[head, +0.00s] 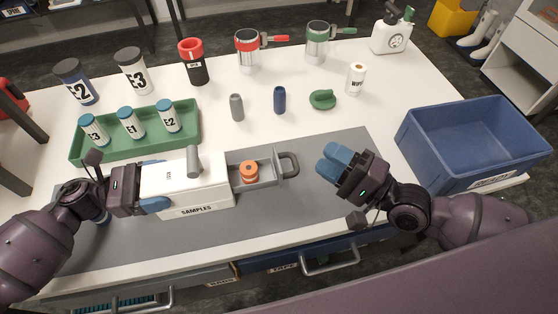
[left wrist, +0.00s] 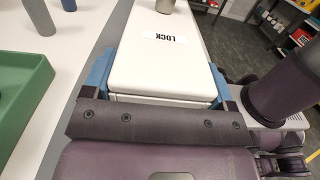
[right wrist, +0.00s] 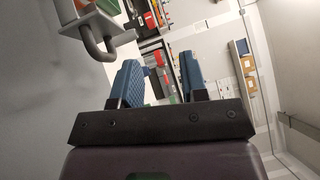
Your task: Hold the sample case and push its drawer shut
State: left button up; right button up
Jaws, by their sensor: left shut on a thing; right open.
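The white sample case (head: 215,195) labelled SAMPLES sits on the grey mat, with a grey cylinder (head: 193,162) standing on its top. Its grey drawer (head: 266,183) is pulled out to the right, with an orange round object (head: 249,172) inside and a looped handle (head: 291,164) at its end. My left gripper (head: 155,188) is shut on the case's left end; the case top (left wrist: 165,60) fills the space between its fingers in the left wrist view. My right gripper (head: 338,162) is open and empty, right of the handle and apart from it. The handle (right wrist: 97,40) shows upper left in the right wrist view.
A green tray (head: 98,153) with several vials lies behind the case. A grey cylinder (head: 237,107), a blue cylinder (head: 280,100) and a green item (head: 322,99) stand behind the drawer. A blue bin (head: 470,145) is at the right. The mat between handle and right gripper is clear.

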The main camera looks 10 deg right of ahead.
send_near(296, 162)
jog(key=shift+w+a+f, duration=0.15)
jog(key=shift+w+a, duration=0.3)
jog(key=shift+w+a+f, duration=0.2)
jog(key=shift+w+a, duration=0.25)
jog(key=x, duration=0.6)
jog(key=shift+w+a+r, duration=0.25)
jog(key=shift+w+a, duration=0.25)
jog(key=shift+c, duration=0.4)
grip_shut()
